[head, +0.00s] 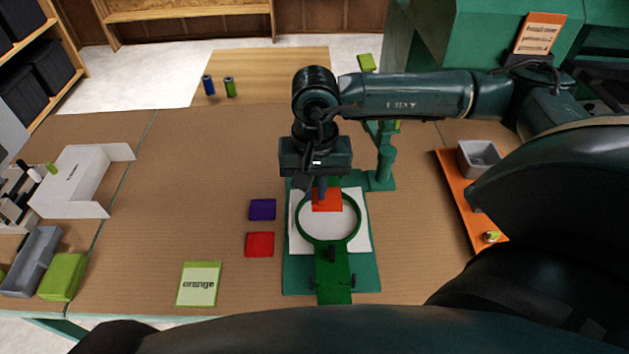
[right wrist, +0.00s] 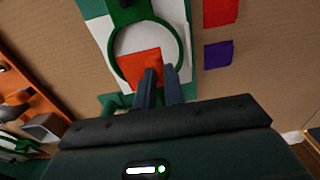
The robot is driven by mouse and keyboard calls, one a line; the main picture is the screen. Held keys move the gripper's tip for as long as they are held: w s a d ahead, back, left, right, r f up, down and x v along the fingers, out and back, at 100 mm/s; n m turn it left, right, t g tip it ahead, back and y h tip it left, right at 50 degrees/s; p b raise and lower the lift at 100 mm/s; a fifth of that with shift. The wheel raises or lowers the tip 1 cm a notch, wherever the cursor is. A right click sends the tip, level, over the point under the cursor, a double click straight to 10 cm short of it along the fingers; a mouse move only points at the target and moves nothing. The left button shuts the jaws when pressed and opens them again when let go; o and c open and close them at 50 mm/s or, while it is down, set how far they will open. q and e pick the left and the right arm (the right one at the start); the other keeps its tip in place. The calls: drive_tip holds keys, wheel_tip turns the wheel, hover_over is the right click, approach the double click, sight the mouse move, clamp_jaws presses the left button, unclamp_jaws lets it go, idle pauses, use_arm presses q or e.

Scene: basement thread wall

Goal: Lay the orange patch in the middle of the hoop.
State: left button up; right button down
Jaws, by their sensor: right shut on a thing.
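The orange patch (head: 327,201) is at my right gripper (head: 316,192), which is shut on it. The green hoop (head: 303,230) lies around white cloth (head: 361,240) on a green stand (head: 297,275). The patch is over the far part of the hoop's opening and covers some of its far rim. In the right wrist view, the patch (right wrist: 136,66) sits toward the fingers (right wrist: 160,88), off the ring's centre. I cannot tell whether it touches the cloth. My left gripper is not in view.
A purple patch (head: 262,209) and a red patch (head: 260,244) lie left of the stand. A card reading "orange" (head: 198,284) lies nearer. An orange tray (head: 460,205) with a grey bin (head: 478,158) is at right.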

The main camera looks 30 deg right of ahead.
sight(327, 197)
drive_tip(key=shift+d+r, duration=0.1)
drive_tip(key=shift+d, duration=0.25)
drive_tip(key=shift+f+b, duration=0.5)
drive_tip(key=shift+f, duration=1.2)
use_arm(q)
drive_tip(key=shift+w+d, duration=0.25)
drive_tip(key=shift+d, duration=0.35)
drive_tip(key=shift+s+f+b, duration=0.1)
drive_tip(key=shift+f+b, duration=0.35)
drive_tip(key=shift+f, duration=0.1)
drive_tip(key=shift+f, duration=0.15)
use_arm(e)
drive_tip(key=shift+f, duration=0.15)
